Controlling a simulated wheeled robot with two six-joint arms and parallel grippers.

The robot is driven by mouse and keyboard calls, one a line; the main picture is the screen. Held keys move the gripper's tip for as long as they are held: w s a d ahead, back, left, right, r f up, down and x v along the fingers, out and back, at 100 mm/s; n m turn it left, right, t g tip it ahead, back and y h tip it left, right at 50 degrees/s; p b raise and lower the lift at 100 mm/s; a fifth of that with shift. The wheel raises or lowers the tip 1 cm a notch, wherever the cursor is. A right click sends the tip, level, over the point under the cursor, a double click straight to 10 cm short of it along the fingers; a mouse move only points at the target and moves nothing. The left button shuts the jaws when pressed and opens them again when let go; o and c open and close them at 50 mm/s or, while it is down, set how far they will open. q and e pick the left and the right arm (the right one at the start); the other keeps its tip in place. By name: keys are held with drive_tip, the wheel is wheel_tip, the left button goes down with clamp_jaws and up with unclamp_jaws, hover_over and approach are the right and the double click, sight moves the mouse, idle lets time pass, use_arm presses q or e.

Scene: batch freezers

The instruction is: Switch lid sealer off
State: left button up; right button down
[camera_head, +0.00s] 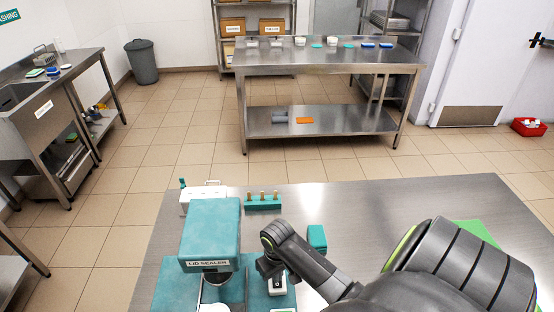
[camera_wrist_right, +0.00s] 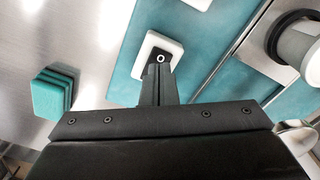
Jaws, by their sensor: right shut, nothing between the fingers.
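The lid sealer (camera_head: 210,232) is a teal machine with a "LID SEALER" label, standing on the steel table in the head view. Its teal base (camera_wrist_right: 225,78) shows in the right wrist view. On the base sits a white-framed black rocker switch (camera_wrist_right: 163,50) with an "O" mark visible. The switch also shows in the head view (camera_head: 283,288), just below my gripper. My right gripper (camera_wrist_right: 157,72) is shut and empty, with its fingertips at the lower edge of the switch; I cannot tell whether they touch it. My left gripper is not in view.
A teal block stack (camera_wrist_right: 52,94) lies beside the base. A teal rack (camera_head: 263,202) with several pegs and a white box (camera_head: 202,194) stand behind the sealer. A green mat (camera_head: 478,236) lies at right. Another steel table (camera_head: 325,62) stands across the tiled floor.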

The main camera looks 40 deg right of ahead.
drive_tip(key=shift+r+p, duration=1.25)
drive_tip(key=shift+p, duration=0.1)
drive_tip(key=shift+r, duration=1)
